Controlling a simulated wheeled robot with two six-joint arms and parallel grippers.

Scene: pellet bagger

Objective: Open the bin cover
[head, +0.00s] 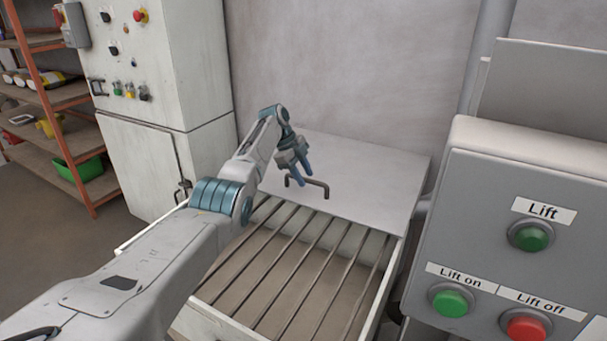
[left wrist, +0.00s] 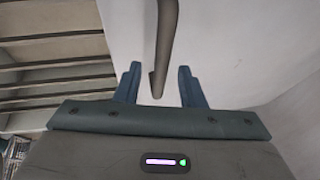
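The bin cover (head: 375,165) is a flat pale metal plate lying over the back part of the bin (head: 219,310). A dark bracket-shaped handle (head: 320,186) stands up from the cover near its front left edge. My left gripper (head: 305,176) reaches down over the cover at this handle. In the left wrist view its two blue fingers (left wrist: 160,72) are apart, and the handle (left wrist: 166,35) shows between them with gaps on both sides. I cannot tell how deep the handle sits between the fingers. My right gripper is not in view.
Several parallel bars (head: 290,262) span the bin's open front part. A grey control box (head: 500,200) with green and red buttons stands at the right. A white cabinet (head: 150,165) stands behind my left arm, and orange-framed shelves (head: 62,130) are at the far left.

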